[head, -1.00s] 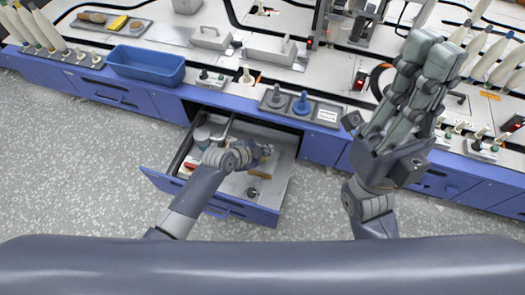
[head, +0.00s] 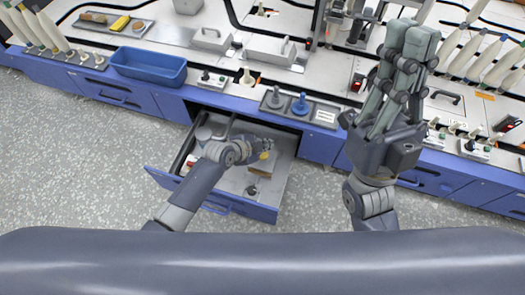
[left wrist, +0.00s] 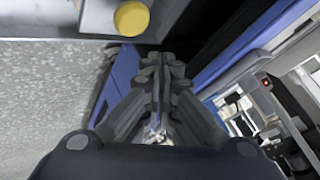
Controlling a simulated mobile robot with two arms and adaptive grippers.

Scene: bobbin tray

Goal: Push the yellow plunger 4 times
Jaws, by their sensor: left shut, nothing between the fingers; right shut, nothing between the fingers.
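The yellow plunger shows as a round yellow top (left wrist: 131,18) at the upper edge of the left wrist view. In the head view a small yellow patch (head: 264,155) shows beside my left gripper, inside the open drawer (head: 222,200). My left gripper (head: 262,146) is shut and empty, reaching over the drawer. In the left wrist view its closed fingers (left wrist: 160,62) are to the lower right of the yellow top, and I see a gap between them in the picture. The plunger's lower part is hidden. My right gripper (head: 411,38) is shut and empty, raised in front of the bench at the right.
The drawer also holds a brown block (head: 259,172) and a dark round knob (head: 252,190). A blue bin (head: 150,68) and a dark tray with blue and grey pegs (head: 325,116) stand on the bench above. The floor in front is clear.

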